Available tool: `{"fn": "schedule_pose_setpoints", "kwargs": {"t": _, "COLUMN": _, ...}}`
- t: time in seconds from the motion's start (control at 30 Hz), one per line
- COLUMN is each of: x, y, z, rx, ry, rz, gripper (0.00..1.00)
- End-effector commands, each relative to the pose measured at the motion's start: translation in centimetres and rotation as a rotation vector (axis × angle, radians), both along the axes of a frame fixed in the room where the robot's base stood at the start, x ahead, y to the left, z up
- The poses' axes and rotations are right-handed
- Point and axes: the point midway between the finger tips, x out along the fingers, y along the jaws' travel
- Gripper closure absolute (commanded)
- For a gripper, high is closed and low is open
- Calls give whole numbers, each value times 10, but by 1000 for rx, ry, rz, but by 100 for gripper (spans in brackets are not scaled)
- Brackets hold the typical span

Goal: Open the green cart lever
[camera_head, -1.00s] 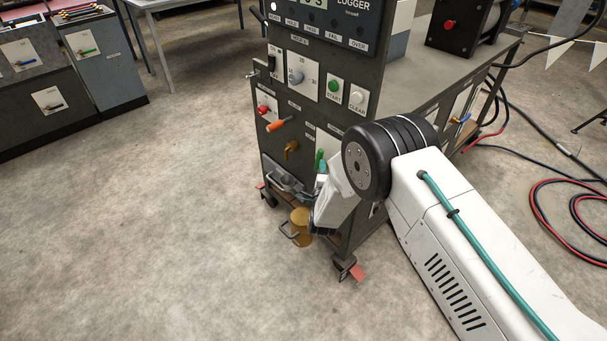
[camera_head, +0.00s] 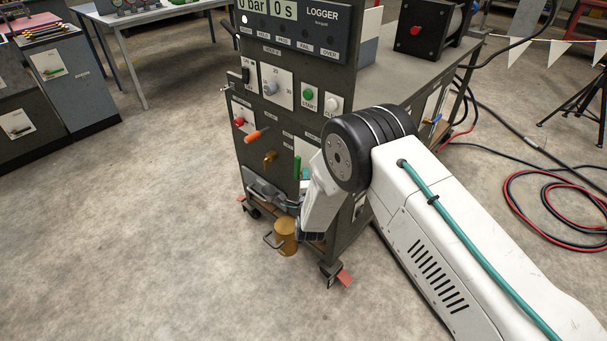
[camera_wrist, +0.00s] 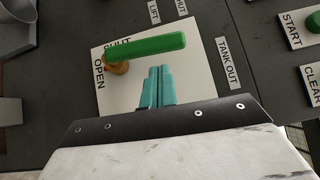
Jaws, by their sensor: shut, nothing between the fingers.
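The green lever (camera_head: 297,167) is on the front panel of the dark grey cart (camera_head: 345,200). In the wrist view the lever (camera_wrist: 150,46) is a green bar on a brass pivot, in front of a white plate. Its bar reaches to the right from the pivot. The plate is marked OPEN at the left and SHUT above, partly covered by the bar. My gripper (camera_wrist: 160,84) has its teal fingers shut together and empty, just below the bar in that view. A small gap shows between them; depth is hard to judge. In the head view my gripper (camera_head: 305,173) is beside the lever and partly hidden.
An orange handle (camera_head: 256,135) and a brass tap (camera_head: 270,157) are left of the lever. START (camera_head: 308,93) and CLEAR buttons are above. A brass can (camera_head: 286,237) is low at the cart's front. Hoses (camera_head: 560,200) lie on the right. The floor at left is clear.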

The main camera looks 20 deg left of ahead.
Motion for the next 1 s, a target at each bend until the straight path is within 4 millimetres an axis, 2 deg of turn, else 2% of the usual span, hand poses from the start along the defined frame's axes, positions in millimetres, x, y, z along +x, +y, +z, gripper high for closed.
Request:
{"fn": "schedule_pose_setpoints", "kwargs": {"t": 0.13, "x": -14, "y": -20, "z": -2, "rx": -2, "ry": 3, "rz": 8, "gripper": 100}}
{"fn": "schedule_pose_setpoints", "kwargs": {"t": 0.3, "x": -55, "y": -32, "z": -5, "rx": -3, "ry": 3, "rz": 9, "gripper": 100}}
{"fn": "schedule_pose_setpoints", "kwargs": {"t": 0.5, "x": -89, "y": -44, "z": -7, "rx": -2, "ry": 2, "rz": 8, "gripper": 100}}
{"fn": "schedule_pose_setpoints", "kwargs": {"t": 0.7, "x": -103, "y": -50, "z": -8, "rx": -2, "ry": 1, "rz": 8, "gripper": 100}}
{"fn": "schedule_pose_setpoints", "kwargs": {"t": 0.9, "x": -105, "y": -50, "z": -8, "rx": -15, "ry": -4, "rz": 6, "gripper": 100}}
{"fn": "schedule_pose_setpoints", "kwargs": {"t": 1.0, "x": -105, "y": -49, "z": -23, "rx": -113, "ry": 39, "rz": 11, "gripper": 100}}
